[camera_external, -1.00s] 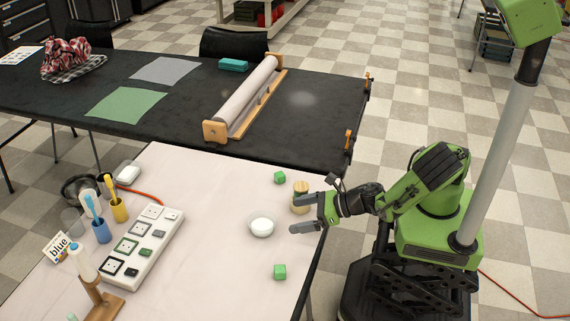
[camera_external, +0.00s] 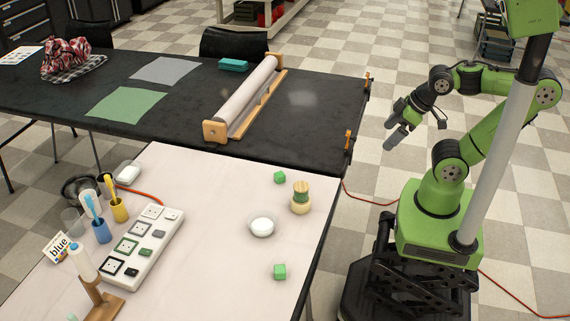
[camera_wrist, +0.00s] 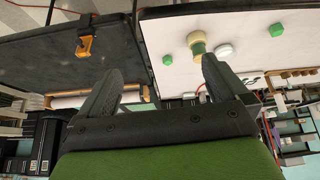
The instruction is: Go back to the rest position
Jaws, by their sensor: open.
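My gripper (camera_external: 393,128) is raised over the floor, to the right of both tables and clear of them. Its two fingers also show in the wrist view (camera_wrist: 158,95), spread apart with nothing between them. My arm is folded up and back beside my column. On the white table (camera_external: 215,185) stand a white soap in a shallow dish (camera_external: 261,226), a green and tan spool-like piece (camera_external: 301,198) and two green cubes, one behind (camera_external: 280,177) and one in front (camera_external: 279,271).
The black table (camera_external: 160,110) holds a paper roll on a wooden stand (camera_external: 240,100). Orange clamps (camera_external: 348,140) sit on its right edge. A white socket block (camera_external: 143,245) and coloured cups (camera_external: 102,231) are on the white table's left. A red cable (camera_external: 365,198) runs over the floor.

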